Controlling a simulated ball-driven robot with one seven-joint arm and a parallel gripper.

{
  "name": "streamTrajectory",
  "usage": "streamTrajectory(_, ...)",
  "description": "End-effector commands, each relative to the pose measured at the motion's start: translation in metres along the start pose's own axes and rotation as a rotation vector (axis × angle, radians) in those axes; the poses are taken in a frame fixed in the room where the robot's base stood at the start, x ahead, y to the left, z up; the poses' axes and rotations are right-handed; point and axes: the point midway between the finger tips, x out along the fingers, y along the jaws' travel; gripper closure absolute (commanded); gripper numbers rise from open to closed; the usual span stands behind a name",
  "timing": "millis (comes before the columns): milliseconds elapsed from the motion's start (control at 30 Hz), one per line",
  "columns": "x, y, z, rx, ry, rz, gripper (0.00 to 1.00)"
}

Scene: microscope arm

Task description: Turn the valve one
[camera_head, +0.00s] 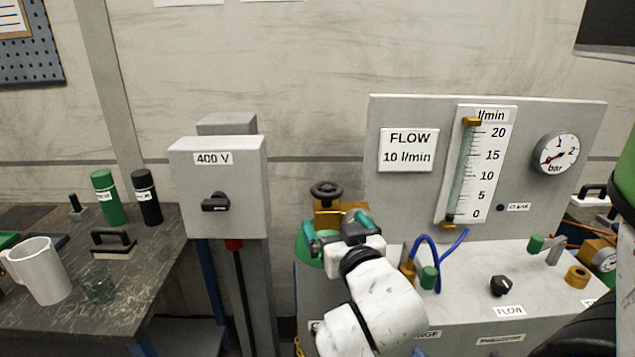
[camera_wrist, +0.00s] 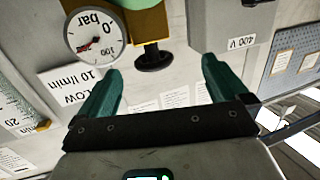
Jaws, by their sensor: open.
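A black round handwheel (camera_head: 326,190) sits on top of a brass valve body (camera_head: 328,218), left of the flow panel. In the upside-down wrist view the handwheel (camera_wrist: 155,60) hangs from the brass body (camera_wrist: 150,24), between and beyond my fingers. My gripper (camera_head: 335,230) is open, with its green fingers apart, in front of and below the handwheel in the head view. In the wrist view my gripper (camera_wrist: 160,72) holds nothing, and a gap shows between fingers and wheel. My gripper partly hides the valve body and a green rounded top (camera_head: 309,247).
The flow panel (camera_head: 385,215) stands at right, with a flow tube (camera_head: 462,175) and a black FLOW knob (camera_head: 501,286) below. A grey 400 V box (camera_head: 240,165) stands at left. A pressure gauge (camera_wrist: 96,37) is beside the brass body. Wall space above the handwheel is clear.

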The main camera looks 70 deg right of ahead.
Motion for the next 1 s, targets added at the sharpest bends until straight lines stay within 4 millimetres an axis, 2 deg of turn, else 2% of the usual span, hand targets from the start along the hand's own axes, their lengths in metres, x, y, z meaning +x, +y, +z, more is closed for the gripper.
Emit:
streamTrajectory(33,-0.001,0.007,-0.009,0.004,0.032,0.018,0.00)
streamTrajectory(133,0.000,0.012,-0.018,0.008,0.067,0.030,0.00)
streamTrajectory(367,0.015,0.012,-0.018,0.010,0.075,0.032,0.00)
streamTrajectory(467,0.026,0.013,-0.019,0.008,0.076,0.032,0.00)
streamTrajectory(800,0.087,0.014,-0.026,0.007,0.068,0.031,0.00)
streamTrajectory(1000,0.103,0.014,-0.027,0.007,0.068,0.029,0.00)
